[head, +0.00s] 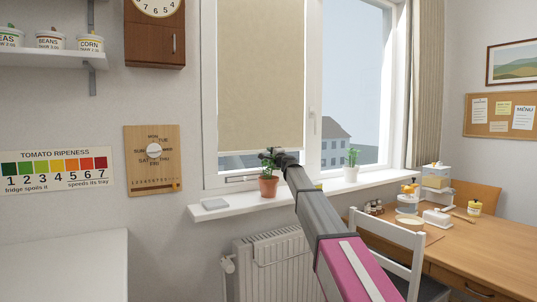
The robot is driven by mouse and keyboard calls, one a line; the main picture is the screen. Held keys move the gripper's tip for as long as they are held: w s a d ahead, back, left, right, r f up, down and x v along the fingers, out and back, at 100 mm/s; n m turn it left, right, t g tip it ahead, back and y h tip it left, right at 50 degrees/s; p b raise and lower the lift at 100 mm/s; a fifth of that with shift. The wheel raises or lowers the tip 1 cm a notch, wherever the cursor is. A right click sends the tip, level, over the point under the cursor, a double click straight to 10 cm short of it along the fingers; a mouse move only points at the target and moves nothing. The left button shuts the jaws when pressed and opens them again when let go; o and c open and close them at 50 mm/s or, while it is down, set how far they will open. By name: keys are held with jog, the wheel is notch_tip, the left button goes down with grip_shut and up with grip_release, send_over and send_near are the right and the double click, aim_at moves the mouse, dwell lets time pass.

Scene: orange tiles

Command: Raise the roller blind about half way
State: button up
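The beige roller blind (262,75) hangs over the left window pane. Its top is out of the frame, and its lower edge is a little above the sill, with a strip of glass showing below it. My arm reaches up from the lower right. My gripper (278,157) is small and dark at its far end, in front of the blind's lower edge near its right half. I cannot tell whether it touches the blind or whether its fingers are open or shut.
A potted plant (268,186) stands on the white sill (231,207) just below my gripper. A second plant (351,166) stands to the right. A radiator (274,262) is under the sill. A white chair (383,240) and a wooden table (470,245) fill the right.

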jog(key=shift+x, duration=1.05)
grip_shut()
notch_tip(320, 180, up, 45)
jog(key=shift+f, duration=0.1)
grip_release()
jog(key=shift+s, duration=0.1)
